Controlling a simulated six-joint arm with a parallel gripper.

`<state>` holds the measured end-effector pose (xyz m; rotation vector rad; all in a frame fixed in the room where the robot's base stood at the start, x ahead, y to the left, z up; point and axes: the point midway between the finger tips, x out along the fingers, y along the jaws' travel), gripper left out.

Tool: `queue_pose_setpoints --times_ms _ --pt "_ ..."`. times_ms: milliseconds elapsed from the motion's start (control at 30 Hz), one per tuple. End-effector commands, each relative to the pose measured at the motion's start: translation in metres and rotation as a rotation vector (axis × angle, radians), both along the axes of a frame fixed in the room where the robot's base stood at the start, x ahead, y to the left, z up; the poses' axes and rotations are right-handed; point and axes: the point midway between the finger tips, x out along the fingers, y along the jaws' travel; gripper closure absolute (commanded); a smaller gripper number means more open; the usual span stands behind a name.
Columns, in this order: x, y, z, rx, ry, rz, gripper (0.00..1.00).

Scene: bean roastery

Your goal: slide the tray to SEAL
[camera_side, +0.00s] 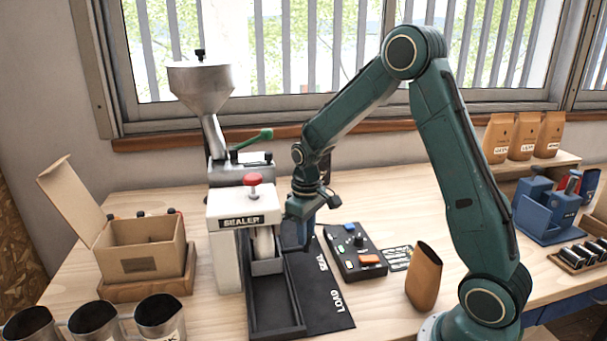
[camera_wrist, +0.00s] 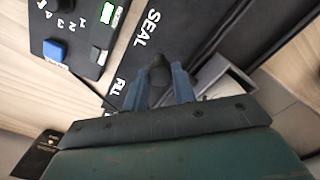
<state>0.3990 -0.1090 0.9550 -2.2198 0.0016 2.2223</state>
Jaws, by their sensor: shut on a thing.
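The tray (camera_side: 268,267) is a small grey open box in the dark rail (camera_side: 277,318), in front of the white sealer (camera_side: 226,262). The knob is hidden in the side view.
A control box (camera_side: 354,247) with buttons stands right of the rail, and a brown pouch (camera_side: 424,276) beyond it. An open carton (camera_side: 140,250) and metal jugs (camera_side: 160,314) stand at the left. A hopper (camera_side: 201,88) rises behind the sealer.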

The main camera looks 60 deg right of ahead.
Motion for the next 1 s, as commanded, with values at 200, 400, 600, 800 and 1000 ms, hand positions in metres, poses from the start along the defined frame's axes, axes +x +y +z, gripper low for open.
queue_pose_setpoints --times_ms 200,400,600,800,1000 --pt "-0.010 0.013 0.001 0.002 -0.005 0.006 1.00" --pt "-0.013 0.015 0.001 0.002 -0.006 0.006 1.00" --pt "-0.012 0.015 0.001 0.002 -0.007 0.006 1.00" --pt "-0.013 0.014 0.000 0.001 -0.004 0.004 0.52" --pt "-0.013 0.014 0.000 0.001 -0.003 0.002 0.52"
